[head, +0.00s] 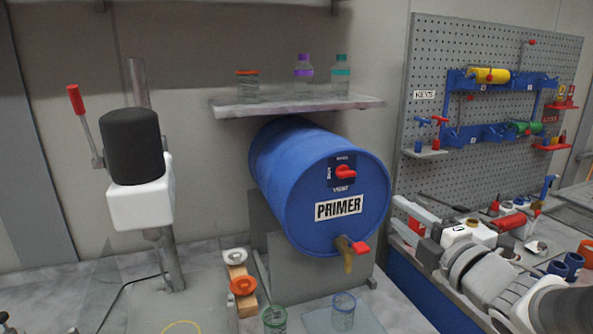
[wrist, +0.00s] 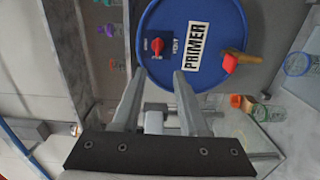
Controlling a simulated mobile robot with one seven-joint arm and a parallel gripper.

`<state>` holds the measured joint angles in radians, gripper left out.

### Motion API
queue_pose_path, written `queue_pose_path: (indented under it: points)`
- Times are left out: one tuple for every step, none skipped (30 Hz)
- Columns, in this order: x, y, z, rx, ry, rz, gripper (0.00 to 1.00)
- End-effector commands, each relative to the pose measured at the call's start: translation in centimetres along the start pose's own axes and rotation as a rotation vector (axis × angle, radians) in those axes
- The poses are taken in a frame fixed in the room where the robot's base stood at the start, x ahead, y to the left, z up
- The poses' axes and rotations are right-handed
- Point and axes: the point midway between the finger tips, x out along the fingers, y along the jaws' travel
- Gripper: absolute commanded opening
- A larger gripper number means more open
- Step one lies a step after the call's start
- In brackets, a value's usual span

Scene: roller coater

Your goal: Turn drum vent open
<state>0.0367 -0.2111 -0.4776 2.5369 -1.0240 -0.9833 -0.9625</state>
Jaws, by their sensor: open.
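The blue drum (head: 290,185) marked PRIMER lies on its side on a grey stand. Its red vent knob (head: 346,172) sits on a dark plate high on the front face, above the word VENT. The wrist view also shows the drum (wrist: 215,20) and the vent knob (wrist: 157,45), turned sideways. A brass tap with a red handle (head: 360,247) is low on the face. My gripper (wrist: 159,73) is open and empty. In the wrist view the knob appears just beyond the gap between the fingertips, with no visible contact.
A shelf (head: 300,105) with several small bottles is above the drum. Glass jars (head: 343,312) stand below the tap. A pegboard (head: 480,60) with tools is at the right. A black-and-white press (head: 140,195) stands at the left.

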Motion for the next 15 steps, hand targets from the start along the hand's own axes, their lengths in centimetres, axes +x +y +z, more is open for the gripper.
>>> queue_pose_path:
  points:
    - [0.0,0.1,-0.2,-0.011,0.012,0.005,0.42]
    - [0.0,0.2,-0.2,-0.017,0.018,0.008,0.42]
    - [0.1,0.2,-0.3,-0.021,0.023,0.01,0.42]
    - [0.2,0.2,-0.3,-0.023,0.025,0.01,0.42]
    - [0.4,0.2,-0.4,-0.023,0.026,0.01,0.42]
    - [0.8,0.2,-0.4,-0.023,0.026,0.01,0.42]
    - [1.1,0.2,-0.4,-0.022,0.026,0.011,0.42]
    - [1.4,0.2,-0.4,-0.022,0.027,0.01,0.42]
    - [2.0,0.2,-0.4,-0.021,0.026,0.009,0.42]
    - [2.4,0.2,-0.4,-0.021,0.026,0.009,0.42]
    - [2.9,0.2,-0.5,-0.021,0.026,0.009,0.42]
    - [3.6,0.3,-0.5,-0.022,0.027,0.009,0.42]
    - [4.1,0.3,-0.5,-0.021,0.026,0.009,0.42]
    - [4.6,0.3,-0.5,-0.021,0.026,0.008,0.42]
    - [5.3,0.3,-0.5,-0.02,0.026,0.009,0.42]
